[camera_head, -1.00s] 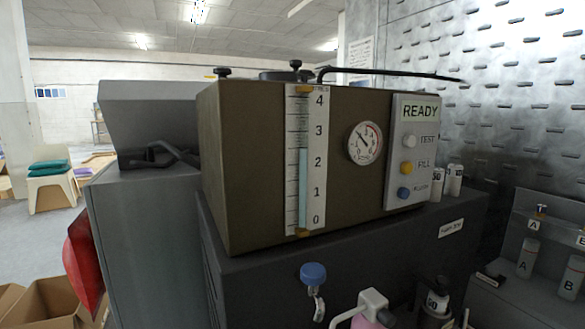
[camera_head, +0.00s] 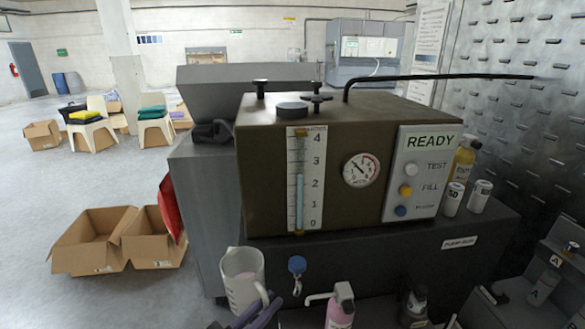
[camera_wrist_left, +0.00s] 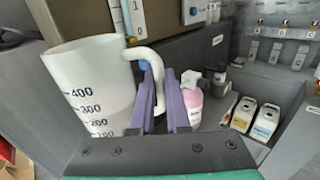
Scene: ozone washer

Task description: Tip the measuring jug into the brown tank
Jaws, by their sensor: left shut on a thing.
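The brown tank (camera_head: 262,175) stands on a dark base, with a sight tube (camera_head: 300,200), a dial and a READY panel on its front. A round dark cap (camera_head: 291,109) sits on its top. The white measuring jug (camera_head: 241,275) is upright in front of the base, below the tank's top. In the left wrist view the jug (camera_wrist_left: 85,85) shows printed marks and a darker lower part that looks like liquid. My left gripper (camera_head: 262,308) is shut on the jug's handle; its purple fingers (camera_wrist_left: 163,95) show in the wrist view. My right gripper is not in view.
A pink bottle (camera_head: 340,308) and a blue-handled tap (camera_head: 297,266) are right of the jug. A black hose (camera_head: 440,78) runs from the tank's top to the right. Small bottles (camera_head: 480,196) stand beside the panel. Open cardboard boxes (camera_head: 95,240) lie on the left floor.

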